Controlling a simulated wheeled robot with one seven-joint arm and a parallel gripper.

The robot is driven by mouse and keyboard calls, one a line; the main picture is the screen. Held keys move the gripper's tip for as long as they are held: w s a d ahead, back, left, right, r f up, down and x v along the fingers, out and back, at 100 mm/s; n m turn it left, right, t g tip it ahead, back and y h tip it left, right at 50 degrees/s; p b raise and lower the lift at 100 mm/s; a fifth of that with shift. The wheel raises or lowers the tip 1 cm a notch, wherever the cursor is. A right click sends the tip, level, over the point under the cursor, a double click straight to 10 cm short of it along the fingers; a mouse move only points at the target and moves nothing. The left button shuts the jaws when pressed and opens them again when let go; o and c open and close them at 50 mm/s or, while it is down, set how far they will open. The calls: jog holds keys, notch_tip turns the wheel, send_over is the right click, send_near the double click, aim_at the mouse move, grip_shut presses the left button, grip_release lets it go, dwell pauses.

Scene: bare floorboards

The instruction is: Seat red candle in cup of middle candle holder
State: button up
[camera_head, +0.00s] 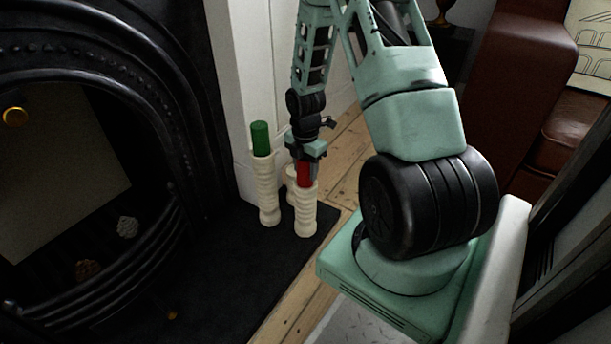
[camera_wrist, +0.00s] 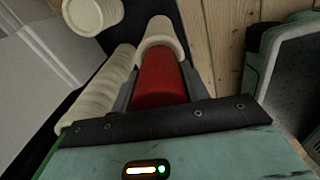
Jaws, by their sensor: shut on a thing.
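The red candle (camera_head: 304,174) is upright between the fingers of my gripper (camera_head: 309,170), which is shut on it. In the wrist view the red candle (camera_wrist: 161,78) points toward a cream ribbed candle holder (camera_wrist: 156,28). The candle's lower end appears at or in that holder's cup; I cannot tell how deep. In the head view it overlaps the top of the front-right holder (camera_head: 305,216). Another cream holder (camera_head: 291,188) is partly hidden behind. The left holder (camera_head: 267,200) bears a green candle (camera_head: 260,138). I cannot tell for certain which holder is the middle one.
The holders stand on a dark hearth slab (camera_head: 240,270) beside a white surround (camera_head: 232,70). The black fireplace (camera_head: 175,100) is at left. Bare floorboards (camera_head: 345,165) lie behind at right. Another holder (camera_wrist: 93,12) is close at the wrist view's top left.

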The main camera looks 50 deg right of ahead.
jog(key=shift+f, duration=0.5)
jog(key=o, duration=1.1)
jog(key=shift+r, duration=0.2)
notch_tip(320, 180, up, 12)
jog(key=p, duration=0.8)
